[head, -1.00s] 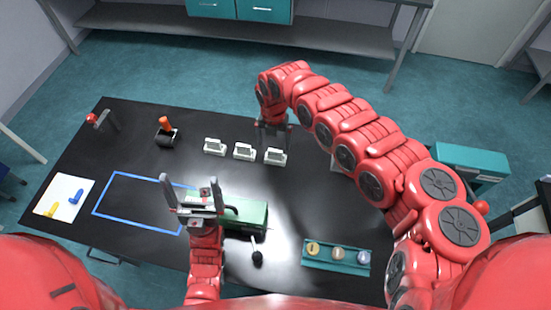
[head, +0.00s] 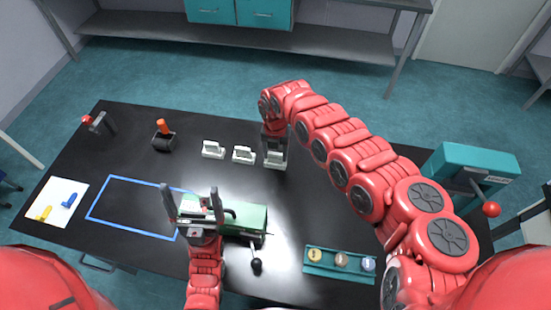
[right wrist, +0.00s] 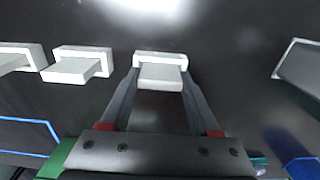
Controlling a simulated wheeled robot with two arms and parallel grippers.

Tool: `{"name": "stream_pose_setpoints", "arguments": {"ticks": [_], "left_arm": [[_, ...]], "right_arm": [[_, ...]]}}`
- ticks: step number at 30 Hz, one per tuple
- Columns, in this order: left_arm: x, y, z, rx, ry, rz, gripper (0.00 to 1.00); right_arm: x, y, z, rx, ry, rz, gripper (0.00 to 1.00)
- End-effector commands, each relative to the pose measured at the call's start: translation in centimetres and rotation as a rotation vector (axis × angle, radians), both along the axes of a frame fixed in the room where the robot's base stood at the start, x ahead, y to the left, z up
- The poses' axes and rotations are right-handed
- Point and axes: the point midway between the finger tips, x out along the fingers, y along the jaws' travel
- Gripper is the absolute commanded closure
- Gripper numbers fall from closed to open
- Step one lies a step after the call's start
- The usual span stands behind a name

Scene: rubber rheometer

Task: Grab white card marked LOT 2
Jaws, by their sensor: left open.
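Three small white cards in white holders stand in a row at the back of the black table: a left card (head: 213,149), a middle card (head: 244,155) and a right card (head: 276,158). No lettering on them is readable. My right gripper (head: 275,155) is at the right card. In the right wrist view its fingers (right wrist: 160,85) lie on either side of that card (right wrist: 160,75), spread about as wide as it; whether they touch it I cannot tell. My left gripper (head: 192,195) is open and empty near the green box.
A green box (head: 245,218) with a black-knobbed lever stands at front centre. A teal tray (head: 320,267) with several round pieces is front right. A blue outline (head: 110,222), a white sheet (head: 75,190) and an orange-handled tool (head: 163,130) are left.

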Motion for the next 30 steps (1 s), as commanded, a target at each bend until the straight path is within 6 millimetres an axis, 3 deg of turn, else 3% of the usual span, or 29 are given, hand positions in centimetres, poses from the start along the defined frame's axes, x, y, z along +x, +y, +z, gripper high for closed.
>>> {"name": "stream_pose_setpoints", "arguments": {"ticks": [1, 8, 17, 23, 26, 30], "left_arm": [[0.0, 0.0, 0.0, 0.000, 0.000, 0.000, 0.00], [0.0, 0.0, 0.0, 0.000, 0.000, 0.000, 0.00], [0.0, 0.0, 0.1, 0.000, 0.000, 0.000, 0.00], [0.0, 0.0, 1.2, 0.000, 0.000, 0.000, 0.00], [0.0, 0.0, 2.2, 0.000, 0.000, 0.000, 0.00], [0.0, 0.0, 5.8, 0.000, 0.000, 0.000, 0.00]], "right_arm": [[0.0, 0.0, 0.0, 0.000, 0.000, 0.000, 0.49], [0.0, 0.0, 0.0, 0.000, 0.000, 0.000, 0.91], [0.0, 0.0, 0.2, 0.000, 0.000, 0.000, 0.92], [0.0, -0.1, 2.2, -0.002, -0.001, 0.000, 0.92], [0.0, 0.0, 4.1, -0.001, -0.001, 0.002, 0.92], [-2.5, 1.0, 5.0, -0.004, 0.007, 0.003, 0.92]]}}
